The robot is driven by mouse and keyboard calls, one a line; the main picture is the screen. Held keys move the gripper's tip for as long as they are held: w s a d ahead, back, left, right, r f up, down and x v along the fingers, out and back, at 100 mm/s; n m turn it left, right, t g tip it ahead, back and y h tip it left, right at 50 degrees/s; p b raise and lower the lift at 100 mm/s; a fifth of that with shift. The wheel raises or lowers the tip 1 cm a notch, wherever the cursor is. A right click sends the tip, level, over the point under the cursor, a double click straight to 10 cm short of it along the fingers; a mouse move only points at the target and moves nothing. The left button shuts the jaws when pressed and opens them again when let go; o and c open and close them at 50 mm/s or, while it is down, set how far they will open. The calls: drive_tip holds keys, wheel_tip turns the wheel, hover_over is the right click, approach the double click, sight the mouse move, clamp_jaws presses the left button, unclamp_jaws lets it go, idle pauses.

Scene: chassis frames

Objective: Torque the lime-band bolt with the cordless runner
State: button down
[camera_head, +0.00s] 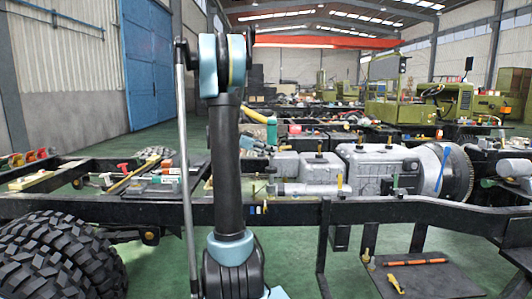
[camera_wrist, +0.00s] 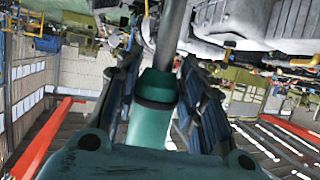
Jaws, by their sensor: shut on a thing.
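My gripper (camera_wrist: 158,65) is shut on a teal-green tool (camera_wrist: 153,110) in the wrist view. Its dark ribbed fingers lie on both sides of the tool, and a grey shaft runs away from it. I take this tool to be the cordless runner. In the head view my arm stands upright in front, and I cannot make out the gripper clearly. A small bolt-like piece with a yellow-green top (camera_head: 340,184) stands at the front rail, below the grey gearbox. I cannot tell whether it is the lime-band bolt. The tool's tip is not clear against any bolt.
A black chassis frame (camera_head: 415,211) crosses the view. It carries a grey engine and gearbox (camera_head: 372,170). Large tyres (camera_head: 60,255) stand at the front left. A dark mat (camera_head: 430,282) with an orange-handled tool (camera_head: 418,262) lies at the front right. Green floor shows between.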

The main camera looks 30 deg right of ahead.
drive_tip(key=shift+f, duration=1.7)
idle(3.8)
drive_tip(key=shift+r, duration=0.2)
idle(1.0)
drive_tip(key=shift+r, duration=1.4)
